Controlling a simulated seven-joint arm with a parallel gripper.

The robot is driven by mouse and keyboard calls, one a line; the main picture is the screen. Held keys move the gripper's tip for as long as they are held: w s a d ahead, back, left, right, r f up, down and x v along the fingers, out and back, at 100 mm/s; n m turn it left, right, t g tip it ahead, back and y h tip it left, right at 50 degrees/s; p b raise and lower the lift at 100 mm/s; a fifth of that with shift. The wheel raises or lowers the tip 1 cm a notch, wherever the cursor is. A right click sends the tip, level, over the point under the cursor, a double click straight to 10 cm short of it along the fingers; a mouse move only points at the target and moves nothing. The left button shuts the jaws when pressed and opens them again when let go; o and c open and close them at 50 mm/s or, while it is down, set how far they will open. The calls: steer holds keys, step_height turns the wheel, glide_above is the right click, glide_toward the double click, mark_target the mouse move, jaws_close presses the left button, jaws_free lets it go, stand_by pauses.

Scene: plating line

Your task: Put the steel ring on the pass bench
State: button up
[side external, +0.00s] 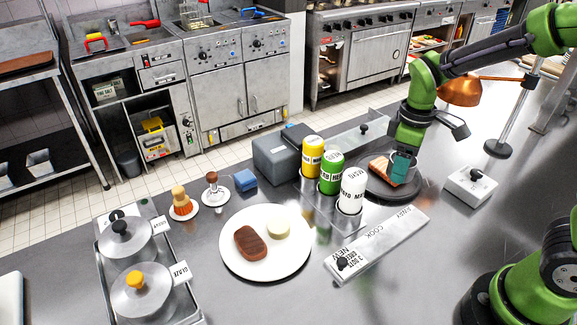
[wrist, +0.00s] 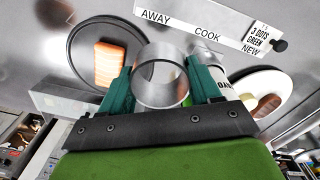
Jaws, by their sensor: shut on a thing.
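The steel ring (wrist: 160,98) is an open metal band, held between the teal fingers of my gripper (wrist: 160,74) in the wrist view. In the side external view my gripper (side external: 402,167) is over the right side of a dark round plate (side external: 372,191) with an orange fillet (side external: 381,167) on it. The ring is mostly hidden by the fingers there. I cannot tell its exact height above the plate. The steel bench (side external: 420,275) runs across the front.
Three bottles, yellow (side external: 312,157), green (side external: 331,172) and white (side external: 351,190), stand left of my gripper. A label strip (side external: 385,240) lies in front. A white plate (side external: 267,268) with meat is further left. A small white box (side external: 469,187) stands right. Bare bench lies front right.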

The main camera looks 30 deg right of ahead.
steer(key=w+d+r+m, duration=0.2)
steer(key=r+m, duration=0.1)
steer(key=r, duration=0.3)
steer(key=w+d+r+m, duration=0.2)
steer(key=d+r, duration=0.1)
steer(key=r, duration=0.3)
steer(key=n, duration=1.3)
glide_above(315, 283)
step_height(315, 283, down, 19)
steer(key=shift+f, duration=2.4)
steer(key=shift+f, duration=0.1)
steer(key=o, duration=1.1)
steer(key=shift+c, duration=0.2)
